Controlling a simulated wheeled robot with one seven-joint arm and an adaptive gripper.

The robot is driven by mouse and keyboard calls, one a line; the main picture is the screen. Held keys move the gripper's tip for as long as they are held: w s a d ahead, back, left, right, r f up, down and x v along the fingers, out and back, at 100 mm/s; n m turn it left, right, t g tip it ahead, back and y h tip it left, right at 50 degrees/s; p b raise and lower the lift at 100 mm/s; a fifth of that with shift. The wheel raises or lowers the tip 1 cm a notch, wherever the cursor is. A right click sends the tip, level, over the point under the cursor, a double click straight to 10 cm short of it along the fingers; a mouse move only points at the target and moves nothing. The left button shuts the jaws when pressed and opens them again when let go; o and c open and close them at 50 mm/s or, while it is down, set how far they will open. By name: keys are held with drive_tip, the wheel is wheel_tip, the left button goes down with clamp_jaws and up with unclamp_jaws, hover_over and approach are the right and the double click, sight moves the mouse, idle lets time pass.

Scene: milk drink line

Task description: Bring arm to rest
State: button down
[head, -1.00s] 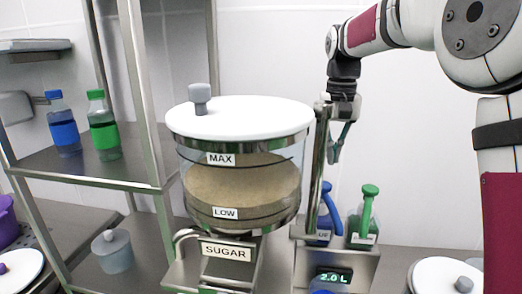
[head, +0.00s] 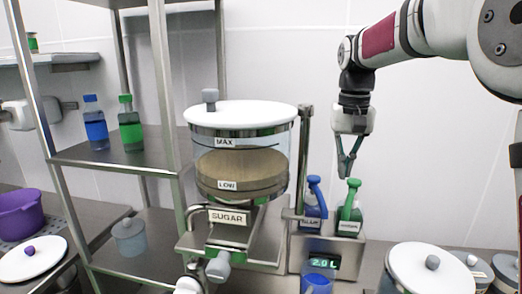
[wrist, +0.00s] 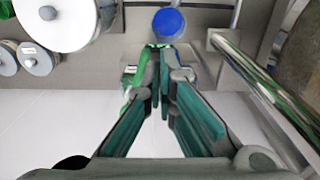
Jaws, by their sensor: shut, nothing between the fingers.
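My gripper (head: 346,170) hangs pointing down from my arm in the head view, at the right of the sugar dispenser. Its fingers are shut and empty. The fingertips are above the blue and green spray-type bottles, apart from them as far as I can tell. In the wrist view my gripper (wrist: 160,62) shows its two teal-padded fingers closing toward a blue round thing (wrist: 168,22) beyond them.
The sugar dispenser (head: 240,160) stands left of my gripper. White-lidded containers (head: 430,268) stand at lower right. The wall area right of my gripper is clear.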

drive_tip(key=s+r+n+t, duration=0.1)
drive_tip(key=s+r+t, duration=0.2)
drive_tip(key=s, duration=1.3)
drive_tip(key=s+f+n+t, duration=0.1)
drive_tip(key=s+f, duration=0.5)
drive_tip(key=s, duration=0.6)
drive_tip(key=shift+s+f+t, duration=0.2)
drive_tip(key=shift+t, duration=0.5)
